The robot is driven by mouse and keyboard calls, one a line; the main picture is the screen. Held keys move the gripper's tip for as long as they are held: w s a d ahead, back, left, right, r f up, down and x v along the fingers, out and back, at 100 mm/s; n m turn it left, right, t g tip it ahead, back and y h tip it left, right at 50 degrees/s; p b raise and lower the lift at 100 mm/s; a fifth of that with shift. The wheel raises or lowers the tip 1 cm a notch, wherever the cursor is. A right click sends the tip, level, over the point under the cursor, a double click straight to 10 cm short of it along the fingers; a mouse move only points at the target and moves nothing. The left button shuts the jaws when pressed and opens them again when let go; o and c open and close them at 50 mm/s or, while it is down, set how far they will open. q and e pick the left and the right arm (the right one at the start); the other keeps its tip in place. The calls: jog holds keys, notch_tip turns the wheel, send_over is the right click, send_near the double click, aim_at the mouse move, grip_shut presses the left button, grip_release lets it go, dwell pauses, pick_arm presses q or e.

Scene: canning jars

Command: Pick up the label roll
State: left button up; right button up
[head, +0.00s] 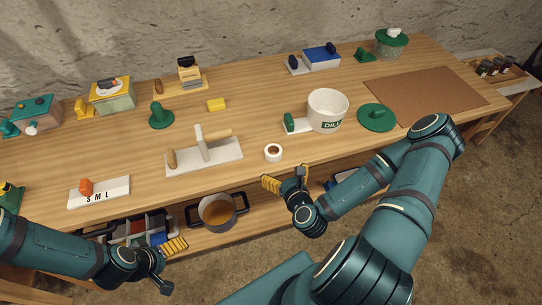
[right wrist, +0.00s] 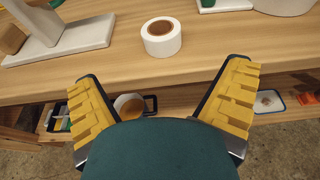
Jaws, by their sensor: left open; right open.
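The label roll (head: 273,153) is a small white roll with a brown core, standing on end near the table's front edge in the head view. In the right wrist view the label roll (right wrist: 161,40) sits ahead of the gripper, between the lines of its two fingers. My right gripper (head: 286,181) is open and empty, just in front of the table edge and short of the roll. Its yellow ridged fingers show in the right wrist view (right wrist: 167,98). My left gripper (head: 170,262) is open at the lower left, away from the roll, partly seen.
A white stand (head: 204,157) with an upright post is left of the roll. A white DILL tub (head: 327,110) and a green lid (head: 377,117) are to its right. A pot (head: 217,211) sits on the shelf below. The tabletop (head: 245,130) around the roll is clear.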

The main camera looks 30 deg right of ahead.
aim_at(275, 156)
jog(key=b+x, duration=0.5)
jog(key=shift+a+f, duration=0.1)
jog(key=shift+f, duration=0.1)
jog(key=shift+w+b, duration=0.3)
jog(key=shift+b, duration=0.15)
jog(key=shift+w, duration=0.3)
jog(key=x, duration=0.5)
jog(key=shift+d+b, duration=0.3)
jog(key=c, duration=1.3)
